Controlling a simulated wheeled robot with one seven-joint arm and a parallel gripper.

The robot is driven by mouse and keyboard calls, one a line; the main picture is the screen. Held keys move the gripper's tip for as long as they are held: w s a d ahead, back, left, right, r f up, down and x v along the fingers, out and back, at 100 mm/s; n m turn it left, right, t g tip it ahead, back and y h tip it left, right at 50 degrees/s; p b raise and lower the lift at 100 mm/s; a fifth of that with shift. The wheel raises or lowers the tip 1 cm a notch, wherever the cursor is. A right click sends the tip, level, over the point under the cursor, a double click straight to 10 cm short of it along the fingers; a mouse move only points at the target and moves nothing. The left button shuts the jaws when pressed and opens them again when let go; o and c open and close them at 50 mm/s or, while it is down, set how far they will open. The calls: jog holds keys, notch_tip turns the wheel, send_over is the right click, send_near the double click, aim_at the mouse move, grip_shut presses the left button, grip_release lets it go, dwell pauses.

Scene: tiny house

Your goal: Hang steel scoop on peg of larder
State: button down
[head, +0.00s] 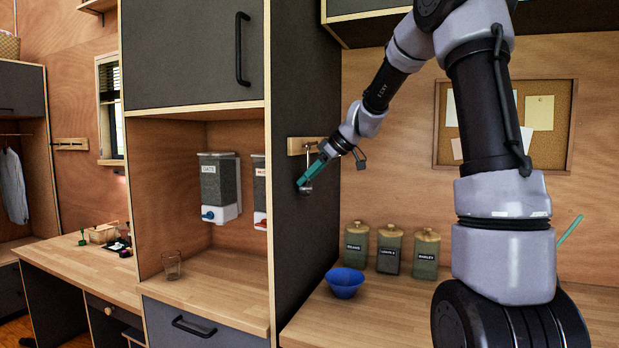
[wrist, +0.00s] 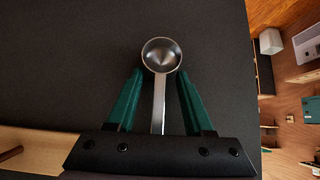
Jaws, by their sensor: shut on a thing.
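The steel scoop (head: 306,187) is upright against the dark side panel of the larder (head: 306,240), bowl down and thin handle up. In the wrist view the scoop's round bowl (wrist: 161,55) shows just beyond the fingertips, with its handle running back between them. My gripper (head: 303,181), with green fingers (wrist: 160,78), is shut on the scoop near its bowl. The wooden peg rail (head: 294,146) is on the panel above, by the handle's top end. A dark peg (wrist: 11,154) shows at the wrist view's left edge. Whether the handle is on a peg I cannot tell.
A blue bowl (head: 344,282) and several green canisters (head: 390,250) stand on the counter below and right. A glass (head: 172,265) and wall dispensers (head: 219,188) are in the niche to the left. The panel below the scoop is clear.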

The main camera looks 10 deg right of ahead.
jog(key=shift+f, duration=0.1)
jog(key=shift+c, duration=1)
grip_release()
jog(key=v, duration=1.1)
jog(key=s+d+f+m+t+h, duration=0.1)
jog(key=s+f+m+h, duration=0.1)
jog(key=s+m, duration=0.5)
jog(key=s+d+f+m+t+h, duration=0.1)
jog(key=s+m, duration=0.7)
jog(key=s, duration=1.2)
jog(key=shift+s+f+h, duration=0.25)
jog(key=shift+f+h, duration=0.6)
jog(key=shift+h, duration=0.35)
